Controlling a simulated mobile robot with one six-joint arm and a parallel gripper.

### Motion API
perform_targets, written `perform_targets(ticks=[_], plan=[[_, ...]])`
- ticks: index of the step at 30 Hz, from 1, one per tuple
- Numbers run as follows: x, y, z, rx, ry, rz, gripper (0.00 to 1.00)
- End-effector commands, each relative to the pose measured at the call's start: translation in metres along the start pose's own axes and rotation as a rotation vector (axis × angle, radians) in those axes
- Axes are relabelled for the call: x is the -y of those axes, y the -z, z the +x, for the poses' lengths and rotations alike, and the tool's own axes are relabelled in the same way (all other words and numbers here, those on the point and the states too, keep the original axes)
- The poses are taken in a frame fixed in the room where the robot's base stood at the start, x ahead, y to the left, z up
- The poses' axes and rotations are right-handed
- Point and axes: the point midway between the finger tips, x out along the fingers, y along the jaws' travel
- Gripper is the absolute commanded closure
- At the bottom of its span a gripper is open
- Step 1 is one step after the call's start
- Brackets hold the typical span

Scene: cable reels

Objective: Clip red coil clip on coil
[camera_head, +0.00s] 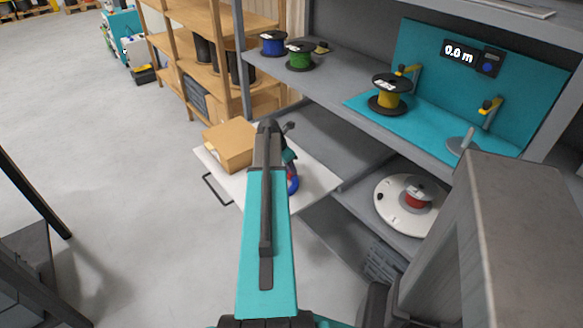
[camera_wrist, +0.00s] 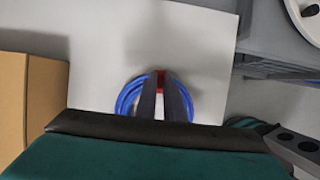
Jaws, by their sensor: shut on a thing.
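The blue coil (camera_wrist: 127,97) lies on a white tray-like surface (camera_wrist: 105,75) in the wrist view. My gripper (camera_wrist: 161,82) reaches over the coil and is shut on the small red coil clip (camera_wrist: 160,76). The clip sits at the far side of the coil's ring; I cannot tell whether it grips the strands or is only over them. My fingers hide the middle of the coil. In the head view my arm covers most of the gripper, and part of the blue coil (camera_head: 293,184) shows just right of it.
A cardboard box (camera_head: 229,146) stands left of the coil on the white surface. A shelf rack at right holds blue (camera_head: 272,43), green (camera_head: 299,55) and yellow (camera_head: 390,95) reels. Open floor lies at left.

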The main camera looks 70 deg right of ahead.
Motion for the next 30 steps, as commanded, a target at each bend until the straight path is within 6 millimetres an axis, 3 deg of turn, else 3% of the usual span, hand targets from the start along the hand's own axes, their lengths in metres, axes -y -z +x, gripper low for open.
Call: perform_targets(ticks=[13, 15, 18, 23, 26, 30], plan=[[0.0001, 0.0003, 0.0013, 0.000, 0.000, 0.000, 1.00], [0.0002, 0.0005, 0.0016, 0.000, 0.000, 0.000, 0.83], [0.0002, 0.0005, 0.0016, 0.000, 0.000, 0.000, 0.70], [0.0002, 0.0004, 0.0015, 0.000, 0.000, 0.000, 0.70], [0.0002, 0.0004, 0.0015, 0.000, 0.000, 0.000, 0.58], [0.0001, 0.0004, 0.0014, 0.000, 0.000, 0.000, 0.57]])
